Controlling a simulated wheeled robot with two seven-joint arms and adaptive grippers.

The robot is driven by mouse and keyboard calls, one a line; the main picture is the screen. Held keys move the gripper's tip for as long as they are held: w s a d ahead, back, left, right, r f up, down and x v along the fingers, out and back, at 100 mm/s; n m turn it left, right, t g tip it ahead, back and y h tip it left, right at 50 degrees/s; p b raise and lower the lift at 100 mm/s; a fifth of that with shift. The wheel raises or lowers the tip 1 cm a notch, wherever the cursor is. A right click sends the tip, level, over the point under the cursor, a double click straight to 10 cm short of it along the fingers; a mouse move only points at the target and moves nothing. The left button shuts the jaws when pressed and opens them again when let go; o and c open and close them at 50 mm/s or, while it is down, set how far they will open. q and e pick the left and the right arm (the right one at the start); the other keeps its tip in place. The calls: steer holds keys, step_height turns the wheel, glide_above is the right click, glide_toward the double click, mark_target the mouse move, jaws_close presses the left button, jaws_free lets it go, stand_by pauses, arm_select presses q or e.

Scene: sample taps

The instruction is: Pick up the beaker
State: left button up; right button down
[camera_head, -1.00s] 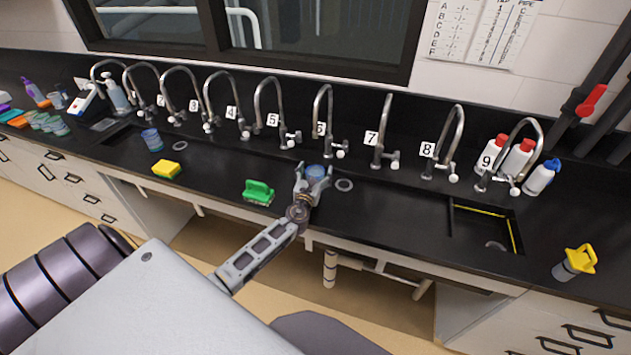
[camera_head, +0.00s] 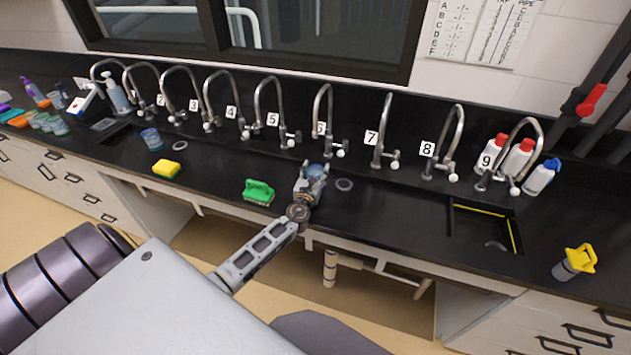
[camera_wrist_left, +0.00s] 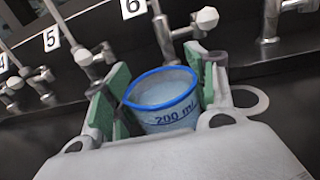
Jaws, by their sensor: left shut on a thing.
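A clear beaker with a blue rim and a "200 ml" mark (camera_wrist_left: 165,105) sits between the green-padded fingers of my left gripper (camera_wrist_left: 160,95) in the left wrist view. In the head view my left gripper (camera_head: 313,180) is shut on this beaker (camera_head: 316,171), below tap 6 (camera_head: 322,112). The fingers hide part of the beaker's sides, and I cannot tell whether its base touches the counter. Another blue beaker (camera_head: 151,138) stands further left on the counter. My right gripper is not in view.
Numbered taps line the back of the black counter (camera_head: 400,215).

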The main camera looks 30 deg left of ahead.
arm_select(q)
steer(key=shift+r, duration=0.4)
stand_by(0.3)
steer(key=shift+r, duration=0.1)
step_height(320, 180, up, 9)
steer(key=p, duration=0.3)
stand_by(0.9)
stand_by(0.4)
steer(key=shift+d, duration=0.1)
stand_by(0.7)
